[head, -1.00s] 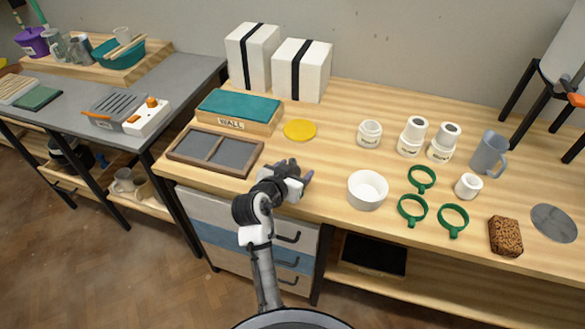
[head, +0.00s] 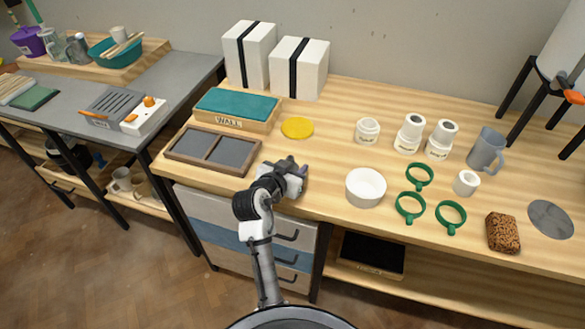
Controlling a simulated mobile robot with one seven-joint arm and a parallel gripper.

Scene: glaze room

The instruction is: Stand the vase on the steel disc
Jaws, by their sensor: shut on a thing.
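The steel disc (head: 551,219) lies flat and bare on the right end of the wooden bench, behind and to the right of a brown speckled sponge-like block. My gripper (head: 298,170) is over the front left part of the bench, far to the left of the disc. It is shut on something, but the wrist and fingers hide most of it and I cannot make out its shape. I see no clear vase standing elsewhere on the bench.
Between my gripper and the disc stand a white bowl (head: 366,187), several green rings (head: 410,208), a small white cup (head: 466,183) and the speckled block (head: 503,233). Labelled white jars (head: 409,134) and a grey-blue mug (head: 487,149) are behind. A divided tray (head: 211,150) is left.

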